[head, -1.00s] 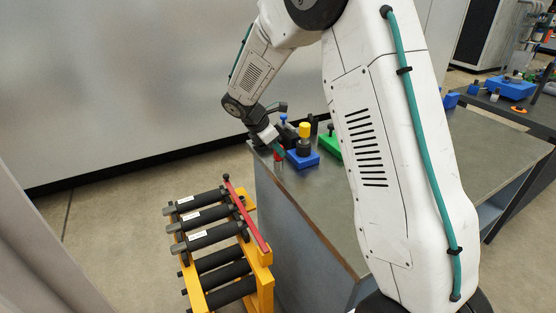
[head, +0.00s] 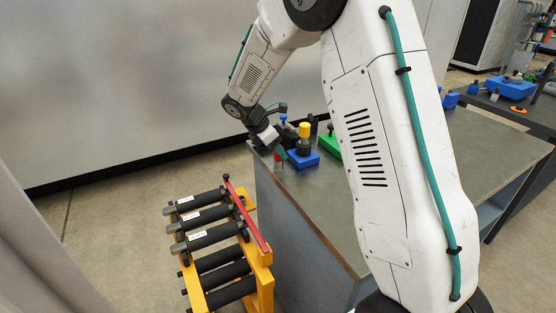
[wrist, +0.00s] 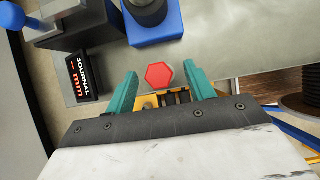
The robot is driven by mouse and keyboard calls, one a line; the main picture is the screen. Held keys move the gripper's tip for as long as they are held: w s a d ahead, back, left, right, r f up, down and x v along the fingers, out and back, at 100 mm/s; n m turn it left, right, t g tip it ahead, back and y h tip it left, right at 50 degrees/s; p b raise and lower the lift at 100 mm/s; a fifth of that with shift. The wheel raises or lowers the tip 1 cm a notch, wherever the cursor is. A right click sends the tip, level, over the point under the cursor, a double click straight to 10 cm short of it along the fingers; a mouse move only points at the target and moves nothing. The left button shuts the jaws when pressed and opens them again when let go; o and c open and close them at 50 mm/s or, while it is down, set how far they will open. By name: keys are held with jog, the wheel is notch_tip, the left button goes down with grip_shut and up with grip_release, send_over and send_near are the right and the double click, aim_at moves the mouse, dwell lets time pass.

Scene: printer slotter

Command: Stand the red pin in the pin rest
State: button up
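The red pin (head: 278,157) stands near the left corner of the grey table, with a greyish lower part under its red head. In the wrist view its red hexagonal head (wrist: 159,75) shows from above, between the two teal fingertips. My gripper (wrist: 160,77) is open, with a gap visible on both sides of the head. In the head view my gripper (head: 281,152) is at the pin and partly covers it. I cannot tell which object is the pin rest.
A blue block (head: 303,160) with a dark, yellow-topped part stands just right of the pin. A green block (head: 331,146) is farther right. A black block labelled JOURNAL (wrist: 84,76) lies left in the wrist view. A yellow roller rack (head: 262,258) stands before the table.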

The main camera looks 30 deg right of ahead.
jog(key=v, duration=0.8)
jog(key=s+a+r+m+y, duration=0.1)
jog(key=s+m, duration=0.5)
jog(key=s, duration=0.7)
jog(key=s+a+r+m+t+y, duration=0.1)
jog(key=s+m, duration=0.5)
jog(key=s, duration=0.7)
jog(key=s+a+r+m+y, duration=0.2)
jog(key=s+r+m+y, duration=0.2)
jog(key=s, duration=0.9)
notch_tip(320, 180, up, 3)
jog(key=shift+a+f+m, duration=0.1)
jog(key=shift+a+m, duration=0.2)
jog(key=shift+m, duration=0.7)
